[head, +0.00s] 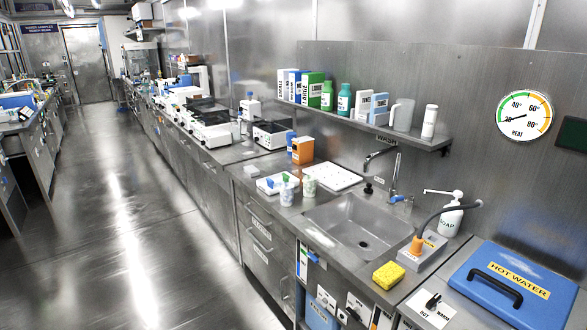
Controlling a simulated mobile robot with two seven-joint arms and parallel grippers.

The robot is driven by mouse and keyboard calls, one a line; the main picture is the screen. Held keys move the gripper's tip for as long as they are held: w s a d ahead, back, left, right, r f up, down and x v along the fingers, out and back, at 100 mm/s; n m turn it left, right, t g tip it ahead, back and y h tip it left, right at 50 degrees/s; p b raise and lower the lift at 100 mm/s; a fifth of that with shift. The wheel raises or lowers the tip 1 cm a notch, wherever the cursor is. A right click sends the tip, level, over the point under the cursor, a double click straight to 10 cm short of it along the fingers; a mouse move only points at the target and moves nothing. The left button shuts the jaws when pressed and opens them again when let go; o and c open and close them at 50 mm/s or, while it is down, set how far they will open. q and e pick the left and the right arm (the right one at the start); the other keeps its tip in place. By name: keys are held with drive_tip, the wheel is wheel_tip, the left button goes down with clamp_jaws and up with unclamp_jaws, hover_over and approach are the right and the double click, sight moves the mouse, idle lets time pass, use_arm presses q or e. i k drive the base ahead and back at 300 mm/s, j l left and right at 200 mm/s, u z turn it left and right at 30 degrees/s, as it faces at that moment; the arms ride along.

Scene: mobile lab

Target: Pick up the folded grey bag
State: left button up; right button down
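I see no folded grey bag in the head view. Neither of my grippers shows in this view. The steel counter (285,218) runs along the right wall, with a sink (345,228) set into it at the front. No grey bag can be made out on its near part, and the far benches are too small to tell.
A yellow sponge (388,275), a soap bottle (450,215) and a blue hot water lid (515,283) are around the sink. A wall shelf (365,125) holds boxes and bottles. Another bench (38,135) stands at left. The floor aisle (120,210) is clear.

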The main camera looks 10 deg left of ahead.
sight(251, 171)
drive_tip(key=i+j+z, duration=0.5)
drive_tip(key=j, duration=0.3)
drive_tip(key=i+j, duration=0.15)
drive_tip(key=i+j+z, duration=0.15)
drive_tip(key=j, duration=0.25)
drive_tip(key=i+j, duration=0.15)
drive_tip(key=j, duration=0.15)
drive_tip(key=i+j, duration=0.15)
drive_tip(key=j, duration=0.2)
drive_tip(key=i+j, duration=0.2)
drive_tip(key=j, duration=0.15)
drive_tip(key=i+j, duration=0.15)
drive_tip(key=j, duration=0.15)
drive_tip(key=i+j+z, duration=0.1)
drive_tip(key=j, duration=0.25)
drive_tip(key=i+j, duration=0.2)
drive_tip(key=j, duration=0.15)
drive_tip(key=i+j, duration=0.15)
drive_tip(key=j, duration=0.2)
drive_tip(key=i+j, duration=0.15)
drive_tip(key=j, duration=0.2)
